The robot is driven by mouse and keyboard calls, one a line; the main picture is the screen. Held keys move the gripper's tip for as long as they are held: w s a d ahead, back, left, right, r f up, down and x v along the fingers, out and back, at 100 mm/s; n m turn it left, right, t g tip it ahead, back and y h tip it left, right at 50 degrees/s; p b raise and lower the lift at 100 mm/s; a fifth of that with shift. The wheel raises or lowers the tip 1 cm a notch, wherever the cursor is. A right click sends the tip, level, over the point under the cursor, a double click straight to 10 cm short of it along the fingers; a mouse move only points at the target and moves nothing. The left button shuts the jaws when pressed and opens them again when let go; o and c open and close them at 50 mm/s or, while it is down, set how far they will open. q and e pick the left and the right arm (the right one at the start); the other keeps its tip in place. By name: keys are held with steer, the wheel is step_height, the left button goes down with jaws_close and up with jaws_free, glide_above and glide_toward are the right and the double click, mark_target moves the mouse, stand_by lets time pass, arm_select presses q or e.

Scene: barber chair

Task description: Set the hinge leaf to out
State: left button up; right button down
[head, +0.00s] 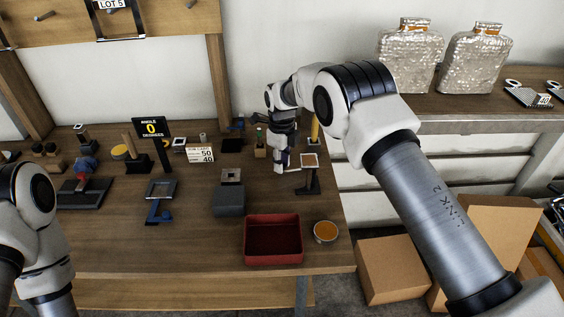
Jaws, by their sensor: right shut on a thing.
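My right arm reaches over the bench from the right. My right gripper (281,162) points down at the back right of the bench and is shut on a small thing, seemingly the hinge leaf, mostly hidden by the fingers. Just right of it is a dark stand with a brown square top (309,160). I cannot tell for certain whether this stand belongs to the hinge, nor read the leaf's angle. Only links of my left arm show at the lower left; its gripper is out of view.
A sign reading 0 degrees (151,129) stands left of centre. A red tray (273,258), a round orange-topped tin (325,232), a grey block (229,201) and a blue-based stand (160,190) are nearer. A yellow post (314,128) rises close behind the gripper.

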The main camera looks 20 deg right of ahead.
steer(key=c, duration=1)
jaws_free()
step_height(320, 180, up, 12)
steer(key=shift+f, duration=0.1)
